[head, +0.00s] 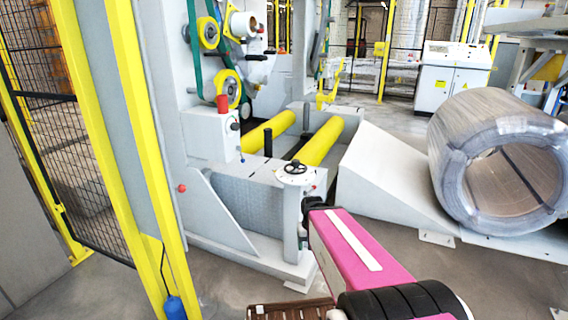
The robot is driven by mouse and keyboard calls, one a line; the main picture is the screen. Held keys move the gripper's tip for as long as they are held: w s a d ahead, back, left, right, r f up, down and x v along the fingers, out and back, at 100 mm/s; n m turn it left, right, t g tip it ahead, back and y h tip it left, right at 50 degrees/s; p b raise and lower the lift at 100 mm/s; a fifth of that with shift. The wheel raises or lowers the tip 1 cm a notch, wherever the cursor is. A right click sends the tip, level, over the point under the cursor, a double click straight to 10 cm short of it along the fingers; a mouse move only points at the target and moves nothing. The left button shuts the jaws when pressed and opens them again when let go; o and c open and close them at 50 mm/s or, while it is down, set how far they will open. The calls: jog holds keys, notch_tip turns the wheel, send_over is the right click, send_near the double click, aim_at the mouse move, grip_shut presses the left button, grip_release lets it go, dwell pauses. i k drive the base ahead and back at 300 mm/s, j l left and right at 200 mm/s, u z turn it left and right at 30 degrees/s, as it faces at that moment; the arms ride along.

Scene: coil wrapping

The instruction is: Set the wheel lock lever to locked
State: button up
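A small white handwheel (295,168) with a dark hub sits on top of a grey post at the right front of the wrapping machine. A short dark upright piece (268,142) stands just behind and left of it; I cannot tell whether this is the wheel lock lever or how it is set. My pink arm reaches in from the lower right. My gripper (307,212) is dark and small, just below and right of the handwheel, in front of the post. Its fingers are not clear, and I cannot tell whether it touches anything.
Two yellow rollers (321,142) lie behind the handwheel. A sloped grey ramp (380,175) and a large wrapped coil (500,160) stand at the right. A yellow guard post (110,130) and mesh fence stand left. Clear floor (225,280) lies in front of the machine.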

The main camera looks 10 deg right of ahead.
aim_at(314, 187)
jog(key=i+l+u, duration=0.5)
jog(key=l, duration=0.15)
jog(key=l+u, duration=0.25)
jog(key=i+l, duration=0.05)
jog(key=l, duration=0.05)
